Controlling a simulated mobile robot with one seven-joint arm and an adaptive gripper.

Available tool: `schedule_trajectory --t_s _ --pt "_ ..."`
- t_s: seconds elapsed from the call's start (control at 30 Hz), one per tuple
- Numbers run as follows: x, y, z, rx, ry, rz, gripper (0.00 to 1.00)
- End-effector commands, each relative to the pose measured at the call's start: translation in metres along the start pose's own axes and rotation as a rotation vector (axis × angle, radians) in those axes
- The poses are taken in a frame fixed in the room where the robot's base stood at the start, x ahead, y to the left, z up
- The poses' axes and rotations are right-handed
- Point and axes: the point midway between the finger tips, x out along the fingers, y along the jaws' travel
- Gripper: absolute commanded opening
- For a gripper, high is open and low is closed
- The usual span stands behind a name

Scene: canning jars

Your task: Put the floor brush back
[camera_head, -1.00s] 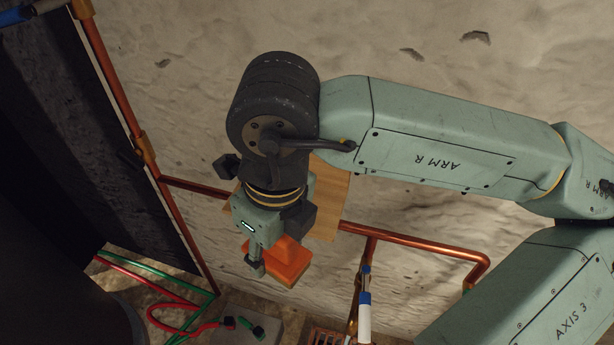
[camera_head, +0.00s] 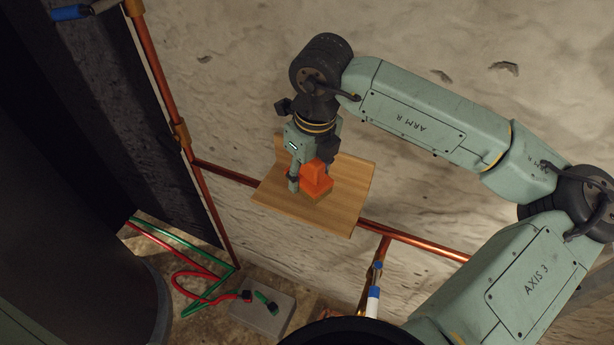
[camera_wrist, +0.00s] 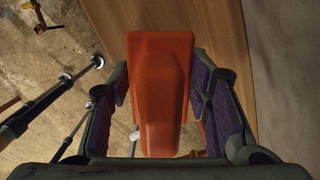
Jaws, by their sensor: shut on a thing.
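The floor brush is an orange block with a raised grip (camera_head: 316,180). My gripper (camera_head: 305,178) is shut on it, and the brush sits between its two fingers. In the wrist view the orange back of the brush (camera_wrist: 160,95) fills the middle, with a purple-padded finger on each side. A wooden shelf (camera_head: 346,205) on the wall lies behind and under the brush in the head view. It also shows in the wrist view (camera_wrist: 215,30) beyond the brush. I cannot tell whether the brush touches the shelf. Its bristles are hardly visible.
Copper pipes (camera_head: 415,243) run along the wall below the shelf, with a vertical one (camera_head: 155,75) at left. A grey block (camera_head: 265,310) with red and green hoses (camera_head: 190,272) lies on the floor. A white-and-blue handle (camera_head: 373,300) stands below the shelf's right side.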

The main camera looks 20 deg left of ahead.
Motion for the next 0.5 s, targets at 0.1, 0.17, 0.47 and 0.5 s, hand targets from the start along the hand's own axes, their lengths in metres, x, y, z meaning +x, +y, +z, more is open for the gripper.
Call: schedule_trajectory --t_s 0.1,0.17,0.47,0.5 --pt "0.015 0.002 -0.003 0.000 0.002 0.006 0.23" --pt "0.022 0.002 -0.003 -0.001 0.001 0.005 0.23" --pt "0.029 0.001 -0.004 0.000 0.000 0.002 0.23" --pt "0.030 0.001 -0.004 0.000 0.000 0.002 0.23"
